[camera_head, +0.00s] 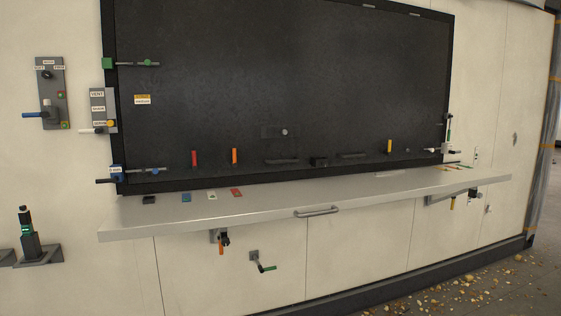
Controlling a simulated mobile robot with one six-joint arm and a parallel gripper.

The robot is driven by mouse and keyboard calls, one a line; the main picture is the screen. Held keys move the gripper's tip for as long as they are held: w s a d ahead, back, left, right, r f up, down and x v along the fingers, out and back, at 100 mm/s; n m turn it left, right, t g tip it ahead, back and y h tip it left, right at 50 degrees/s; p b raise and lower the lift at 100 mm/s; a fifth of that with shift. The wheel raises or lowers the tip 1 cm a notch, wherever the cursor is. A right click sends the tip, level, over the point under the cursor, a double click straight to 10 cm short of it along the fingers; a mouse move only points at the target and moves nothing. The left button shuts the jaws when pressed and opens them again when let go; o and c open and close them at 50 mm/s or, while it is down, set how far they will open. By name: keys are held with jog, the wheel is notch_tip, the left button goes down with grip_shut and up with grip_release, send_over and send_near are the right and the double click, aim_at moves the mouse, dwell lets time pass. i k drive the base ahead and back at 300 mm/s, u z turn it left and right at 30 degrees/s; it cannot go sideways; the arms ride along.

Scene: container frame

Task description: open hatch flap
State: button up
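A large dark panel (280,85) in a black frame (111,90) fills the upper middle of the view and looks like the hatch flap. It lies flat in its frame, with no gap visible. A green-ended latch bar (140,63) and a blue-ended latch bar (140,171) sit at its left edge. A small latch (442,151) sits at its lower right corner. Several short handles, among them a red one (194,158), an orange one (234,156) and a yellow one (390,146), stand along its lower edge. My gripper is not in view.
A pale shelf (300,203) with a bar handle (317,211) juts out below the panel. Crank handles (262,262) hang under it. Lever boxes (50,93) are on the left wall. A dark upright device (29,235) stands lower left. Debris (470,290) litters the floor at right.

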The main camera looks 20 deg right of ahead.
aim_at(353, 79)
jog(key=u, duration=0.15)
jog(key=i, duration=0.85)
jog(key=u, duration=0.35)
